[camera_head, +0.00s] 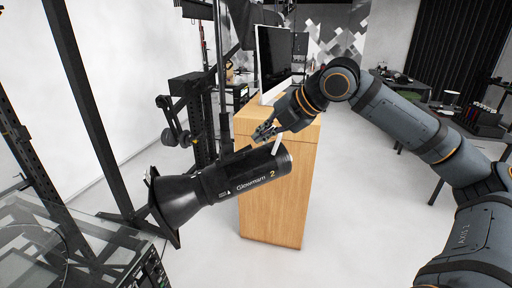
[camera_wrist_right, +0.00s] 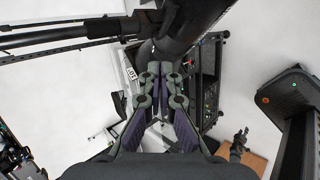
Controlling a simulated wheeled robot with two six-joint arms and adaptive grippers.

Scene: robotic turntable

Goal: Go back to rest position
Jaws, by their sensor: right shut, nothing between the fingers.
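My right arm reaches in from the right in the head view. Its gripper (camera_head: 266,131) is shut and empty, just above the rear part of a black studio light (camera_head: 245,178) marked "Glowmam 2". I cannot tell whether the fingertips touch it. The right wrist view shows the gripper's two fingers (camera_wrist_right: 160,72) close together, with a dark tube-shaped body just beyond them. My left gripper is not in view.
A wooden cabinet (camera_head: 275,205) with a monitor (camera_head: 273,60) stands behind the light. Black stands and poles (camera_head: 190,120) rise at the left. A glass-topped unit (camera_head: 90,235) is at the lower left. Pale floor (camera_head: 360,220) is clear right of the cabinet.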

